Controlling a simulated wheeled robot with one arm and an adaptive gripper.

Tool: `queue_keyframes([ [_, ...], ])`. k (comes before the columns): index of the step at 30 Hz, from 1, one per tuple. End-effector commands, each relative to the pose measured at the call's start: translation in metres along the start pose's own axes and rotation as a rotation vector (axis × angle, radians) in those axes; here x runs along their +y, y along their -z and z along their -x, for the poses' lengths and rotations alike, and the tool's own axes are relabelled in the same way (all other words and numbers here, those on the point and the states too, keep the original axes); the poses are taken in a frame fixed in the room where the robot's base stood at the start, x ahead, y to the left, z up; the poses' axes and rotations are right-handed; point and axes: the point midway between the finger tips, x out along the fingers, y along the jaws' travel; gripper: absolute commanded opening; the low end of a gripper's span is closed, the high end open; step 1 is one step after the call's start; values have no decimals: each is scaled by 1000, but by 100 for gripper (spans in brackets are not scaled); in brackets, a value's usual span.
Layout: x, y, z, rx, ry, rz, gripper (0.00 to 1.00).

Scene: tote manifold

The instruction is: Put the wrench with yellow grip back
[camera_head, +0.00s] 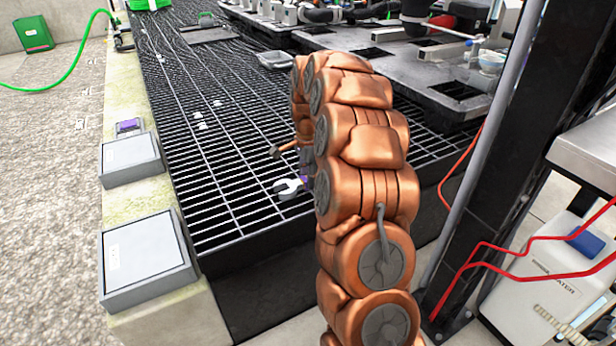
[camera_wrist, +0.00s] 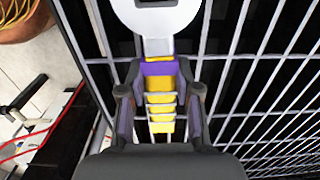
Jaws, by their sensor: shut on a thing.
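The wrench with yellow grip (camera_wrist: 160,98) is between the fingers of my gripper (camera_wrist: 160,100) in the wrist view. Its light metal head points away from the palm, and a purple band sits where the head meets the yellow grip. My gripper is shut on the grip. In the head view the wrench's pale head (camera_head: 288,187) shows just left of my copper-coloured arm, over the black grating (camera_head: 215,130). My arm hides the rest of the wrench and most of my gripper. I cannot tell how high it is above the grating.
Two grey boxes (camera_head: 146,262) (camera_head: 130,160) sit on the ledge at left, one with a purple item (camera_head: 130,126) behind it. Small white pieces (camera_head: 202,126) lie on the grating. A grey tray (camera_head: 275,60) and grey manifold blocks stand farther back. A dark post and red cables (camera_head: 520,250) are at right.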

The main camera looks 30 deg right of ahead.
Motion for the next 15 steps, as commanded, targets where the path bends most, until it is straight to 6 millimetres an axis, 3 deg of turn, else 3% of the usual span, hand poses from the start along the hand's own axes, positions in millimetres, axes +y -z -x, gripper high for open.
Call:
queue_keyframes([
  [1,0,0,-1,0,-1,0,0],
  [2,0,0,-2,0,-1,0,34],
  [3,0,0,-2,0,-1,0,38],
  [9,0,0,-1,0,0,0,58],
  [15,0,0,-1,0,-1,0,58],
])
